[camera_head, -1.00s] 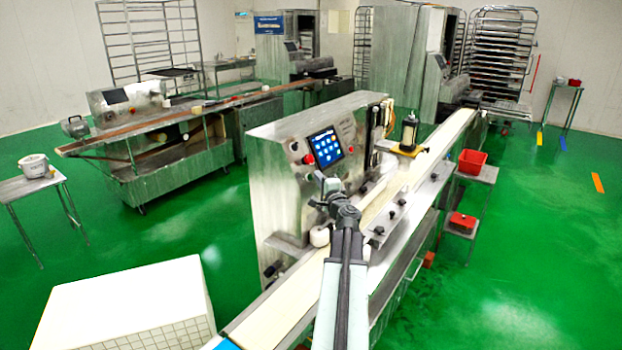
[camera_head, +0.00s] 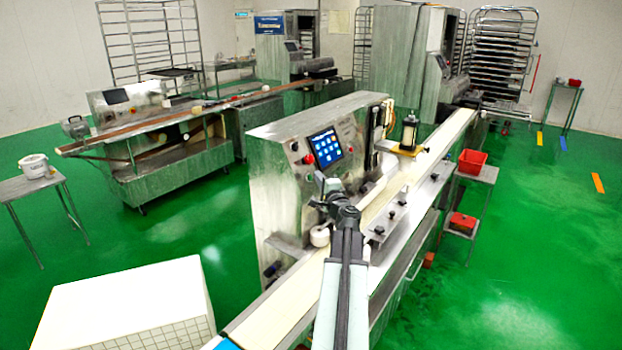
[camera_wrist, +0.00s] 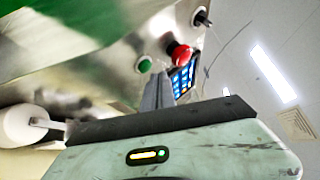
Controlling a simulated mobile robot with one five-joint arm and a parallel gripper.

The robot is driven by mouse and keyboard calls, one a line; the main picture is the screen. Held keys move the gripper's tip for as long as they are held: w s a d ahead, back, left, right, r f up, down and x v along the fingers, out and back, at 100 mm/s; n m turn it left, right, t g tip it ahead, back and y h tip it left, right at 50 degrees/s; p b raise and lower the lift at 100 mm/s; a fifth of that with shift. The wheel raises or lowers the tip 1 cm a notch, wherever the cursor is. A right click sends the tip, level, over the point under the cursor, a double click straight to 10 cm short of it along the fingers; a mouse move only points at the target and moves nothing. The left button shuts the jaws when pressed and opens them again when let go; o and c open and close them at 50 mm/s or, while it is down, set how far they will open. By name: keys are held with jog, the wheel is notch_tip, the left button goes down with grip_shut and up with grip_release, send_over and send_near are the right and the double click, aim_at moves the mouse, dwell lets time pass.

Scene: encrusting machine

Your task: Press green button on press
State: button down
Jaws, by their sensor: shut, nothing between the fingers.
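The press is a steel machine (camera_head: 285,190) with a sloped front panel and a lit touchscreen (camera_head: 325,148). In the wrist view the green button (camera_wrist: 145,65) is on the steel panel, to the left of a red button (camera_wrist: 180,52) and the touchscreen (camera_wrist: 183,80). I cannot make out the green button in the head view, where my gripper is in front of the panel. My gripper (camera_head: 320,178) is shut and empty, below the screen. In the wrist view its fingertips (camera_wrist: 159,74) lie just right of and below the green button, with no clear contact visible.
A pale conveyor belt (camera_head: 283,300) runs along the press front under my arm. A white roller (camera_head: 319,236) is near my gripper. A red button (camera_head: 308,158) sits left of the screen. Red bins (camera_head: 472,162) stand on a side stand.

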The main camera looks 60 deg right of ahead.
dwell(0.4)
jog(key=shift+w+f, duration=0.15)
jog(key=shift+w, duration=0.25)
jog(key=shift+w+f+b, duration=0.2)
jog(key=shift+w+b, duration=0.15)
jog(key=shift+b, duration=0.05)
dwell(0.7)
jog(key=shift+s+r, duration=0.1)
jog(key=shift+s+r+p, duration=0.25)
jog(key=shift+s+p, duration=0.15)
jog(key=shift+s, duration=0.2)
jog(key=s, duration=0.1)
jog(key=s+r+p, duration=0.1)
jog(key=s, duration=0.1)
jog(key=s+r+p, duration=0.1)
jog(key=shift+s+r, duration=0.15)
jog(key=shift+s, duration=0.1)
dwell(0.8)
